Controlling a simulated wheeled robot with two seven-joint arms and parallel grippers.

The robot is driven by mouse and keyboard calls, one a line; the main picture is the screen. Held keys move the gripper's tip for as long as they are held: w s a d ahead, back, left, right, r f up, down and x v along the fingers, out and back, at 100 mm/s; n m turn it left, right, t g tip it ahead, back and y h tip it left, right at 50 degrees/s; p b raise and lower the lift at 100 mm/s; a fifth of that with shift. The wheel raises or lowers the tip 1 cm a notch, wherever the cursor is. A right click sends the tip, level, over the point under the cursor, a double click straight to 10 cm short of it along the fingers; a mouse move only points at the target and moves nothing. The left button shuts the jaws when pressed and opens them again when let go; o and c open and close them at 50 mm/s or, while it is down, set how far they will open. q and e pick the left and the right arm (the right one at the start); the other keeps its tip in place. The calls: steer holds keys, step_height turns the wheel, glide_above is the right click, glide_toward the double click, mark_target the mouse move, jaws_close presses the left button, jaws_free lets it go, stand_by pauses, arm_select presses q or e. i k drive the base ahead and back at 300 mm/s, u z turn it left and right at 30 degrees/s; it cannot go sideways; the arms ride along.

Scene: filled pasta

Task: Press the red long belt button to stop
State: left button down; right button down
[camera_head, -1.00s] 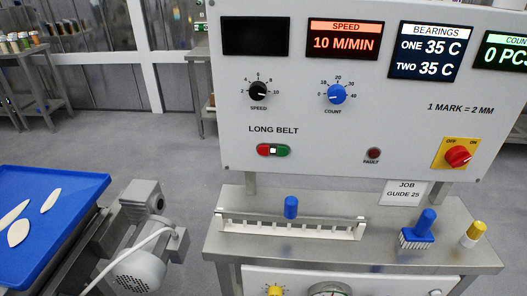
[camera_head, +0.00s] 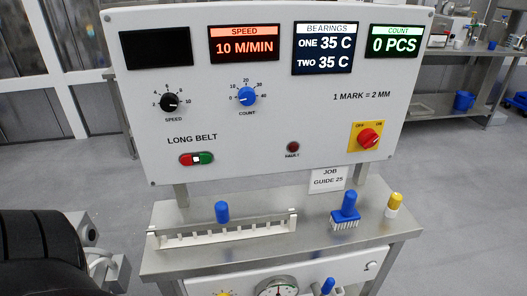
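The red long belt button (camera_head: 186,160) is the left end of a small red, white and green switch under the words LONG BELT, on the white control panel (camera_head: 250,120). The green button (camera_head: 206,158) is its right end. The speed display (camera_head: 244,44) reads 10 M/MIN. A large black rounded shape, which seems to be part of my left arm, fills the lower left corner, apart from the panel. Neither of my grippers shows in the head view.
A steel shelf below the panel holds a white slotted rack (camera_head: 225,234), a blue-handled brush (camera_head: 346,210) and a yellow-capped bottle (camera_head: 394,205). A red rotary switch on a yellow plate (camera_head: 366,138) is at the panel's right.

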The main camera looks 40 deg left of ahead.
mark_target(186, 160)
steer(key=z, duration=0.25)
steer(key=k, duration=1.15)
steer(key=u, duration=1.35)
steer(key=i, duration=0.5)
